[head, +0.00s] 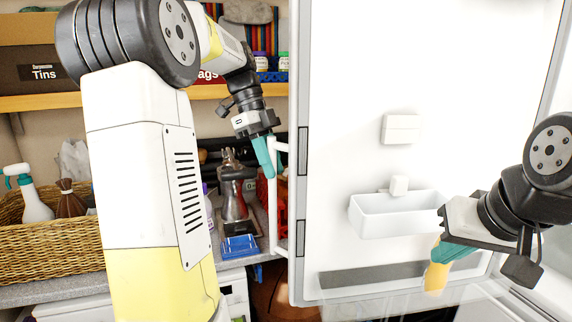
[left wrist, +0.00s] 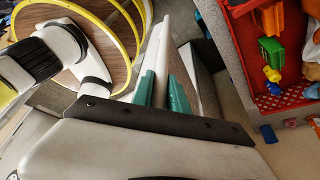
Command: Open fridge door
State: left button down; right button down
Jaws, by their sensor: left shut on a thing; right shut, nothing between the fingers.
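The white fridge door (head: 340,80) stands swung open in the head view, with its inner face toward me. A white vertical handle (head: 272,205) runs along its left edge. My left gripper (head: 268,155) is shut on the upper part of this handle. In the left wrist view my left gripper's teal fingers (left wrist: 162,92) lie either side of a pale bar. My right gripper (head: 452,253) is shut and empty in front of the door's inner face, at lower right, below and beside the white door bin (head: 390,214).
A wicker basket (head: 45,245) with a spray bottle (head: 34,203) is at left. A blue tray (head: 239,246) lies on the counter beside the handle. A red crate (left wrist: 292,101) with toys shows in the left wrist view. My left arm hides part of the shelves.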

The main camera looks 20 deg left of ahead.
pick_arm(q)
jog(key=shift+d, duration=0.15)
jog(key=c, duration=1.3)
grip_release()
jog(key=v, duration=0.7)
jog(key=shift+r, duration=0.35)
jog(key=shift+w, duration=0.1)
jog(key=s+d+f+n+t+y, duration=0.1)
jog(key=s+d+f+n+t, duration=0.2)
jog(key=s+f+n, duration=0.3)
jog(key=s+d+f+n+t+y, duration=0.1)
jog(key=s+d+f+n+t, duration=0.3)
jog(key=s+f+n, duration=0.3)
jog(key=s+d+n, duration=0.1)
jog(key=s+n, duration=0.3)
jog(key=n, duration=0.4)
jog(key=shift+t, duration=0.3)
